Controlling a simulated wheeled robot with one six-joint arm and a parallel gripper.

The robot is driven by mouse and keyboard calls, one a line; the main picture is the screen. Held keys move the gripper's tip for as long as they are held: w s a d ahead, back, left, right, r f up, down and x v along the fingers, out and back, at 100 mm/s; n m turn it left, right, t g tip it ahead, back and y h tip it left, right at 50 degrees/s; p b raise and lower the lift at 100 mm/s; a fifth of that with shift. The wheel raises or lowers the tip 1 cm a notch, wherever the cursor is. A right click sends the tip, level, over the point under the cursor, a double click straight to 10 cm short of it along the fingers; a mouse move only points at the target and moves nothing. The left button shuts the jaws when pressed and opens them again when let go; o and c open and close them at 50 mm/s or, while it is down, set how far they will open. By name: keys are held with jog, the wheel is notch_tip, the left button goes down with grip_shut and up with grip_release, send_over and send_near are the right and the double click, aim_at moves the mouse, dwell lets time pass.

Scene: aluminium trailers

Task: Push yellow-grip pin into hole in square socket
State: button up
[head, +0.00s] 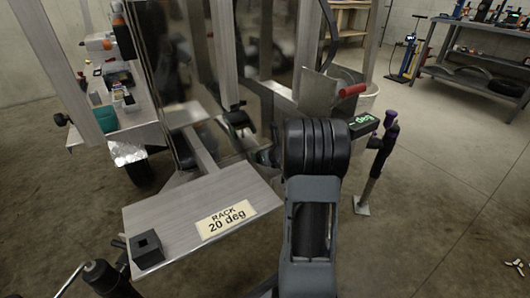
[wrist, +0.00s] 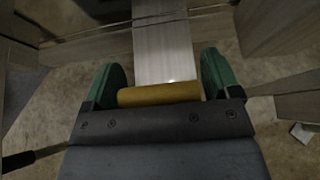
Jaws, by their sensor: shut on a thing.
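The square socket (head: 150,258) is a small black block with a dark square hole in its top. It sits at the left front corner of a tilted metal plate (head: 165,212) labelled "RACK 20 deg". In the wrist view my gripper (wrist: 160,88) has its two green fingers at either end of a yellow cylindrical grip (wrist: 150,95), shut on it. The pin's shaft cannot be seen. The socket does not show in the wrist view. In the head view my arm's links stand to the right of the plate, and the gripper and pin cannot be made out.
Metal uprights and panels stand behind the plate. A shelf (head: 128,135) with tools is at the left. A red-handled part (head: 352,90) and a purple-handled stand (head: 376,165) are beyond my arm. A workbench (head: 470,75) is at the back right. Open floor lies at the right.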

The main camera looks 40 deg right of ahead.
jog(key=shift+f, duration=0.45)
jog(key=shift+r, duration=0.15)
jog(key=shift+r+p, duration=2.4)
jog(key=shift+r, duration=0.55)
jog(key=shift+f+b, duration=0.1)
jog(key=shift+b, duration=0.4)
dwell(0.4)
jog(key=shift+f+b, duration=0.3)
jog(key=shift+f, duration=0.05)
jog(key=shift+f+b, duration=1.6)
jog(key=shift+f, duration=0.15)
jog(key=shift+f, duration=0.8)
jog(key=o, duration=0.8)
